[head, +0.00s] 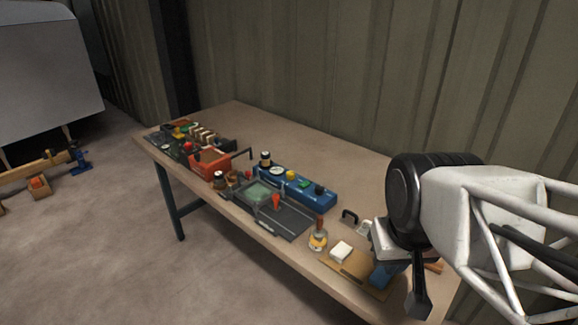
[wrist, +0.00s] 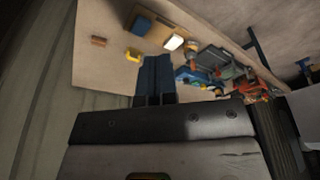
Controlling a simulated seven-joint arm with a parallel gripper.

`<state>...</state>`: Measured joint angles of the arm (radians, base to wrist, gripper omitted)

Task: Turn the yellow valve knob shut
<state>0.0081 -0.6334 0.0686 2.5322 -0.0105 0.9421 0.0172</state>
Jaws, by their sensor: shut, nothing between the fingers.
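A small round yellow knob (head: 291,174) shows on top of a long blue box (head: 315,198) near the middle of the table in the head view. I cannot tell for sure that it is the valve knob, nor how far it is turned. In the wrist view a yellow piece (wrist: 133,54) lies near the fingers; its kind is unclear. My gripper (wrist: 153,62) is shut and empty, above the near right end of the table. It is well apart from the yellow knob, to its right in the head view.
The wooden table (head: 330,158) carries a grey tray (head: 291,222), an orange-red box (head: 209,161), a board with a white block (head: 341,251), and a brass-coloured piece (head: 318,239). A black handle (head: 349,215) stands near my wrist. A corrugated wall is behind. The table's back strip is clear.

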